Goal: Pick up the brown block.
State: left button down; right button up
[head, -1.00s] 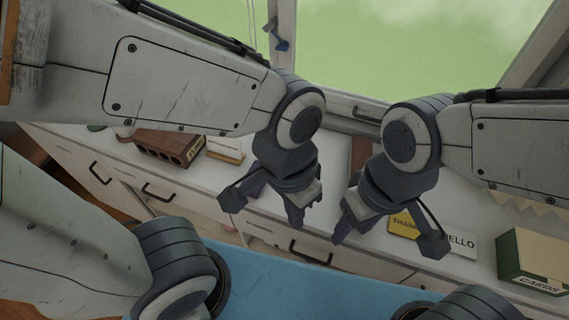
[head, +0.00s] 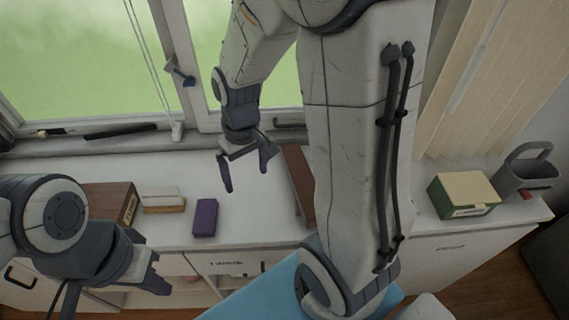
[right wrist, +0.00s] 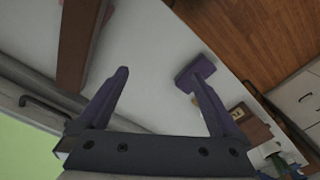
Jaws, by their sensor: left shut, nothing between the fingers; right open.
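A long brown block (head: 297,178) lies on the white counter, partly hidden behind my right arm. It also shows in the right wrist view (right wrist: 82,40) at the upper left, outside the fingers. My right gripper (head: 245,186) is open and empty, above the counter to the left of the long brown block. In the right wrist view its fingers (right wrist: 160,80) are spread with bare counter between them. A second brown thing, a labelled box (head: 112,203), stands at the left of the counter. My left gripper (head: 158,284) is shut and empty at lower left, in front of the counter.
A purple block (head: 205,217) stands on the counter; in the right wrist view it (right wrist: 194,73) appears by the right fingertip. A small cream-and-tan box (head: 163,199) is beside the brown box. A green box (head: 462,194) and grey caddy (head: 524,172) are at right. The window is behind.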

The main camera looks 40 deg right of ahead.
jog(key=w+d+f+m, duration=0.2)
jog(key=d+f+m, duration=0.1)
jog(key=d, duration=0.7)
jog(key=m, duration=0.2)
send_over(302, 176)
notch_tip(302, 176, down, 3)
jog(key=shift+s+f, duration=0.1)
jog(key=shift+s, duration=0.05)
notch_tip(302, 176, down, 4)
jog(key=shift+d+f+p, duration=0.15)
jog(key=shift+f+p, duration=0.1)
jog(key=shift+p, duration=0.4)
jog(key=shift+f+p, duration=0.95)
jog(key=shift+f, duration=2.1)
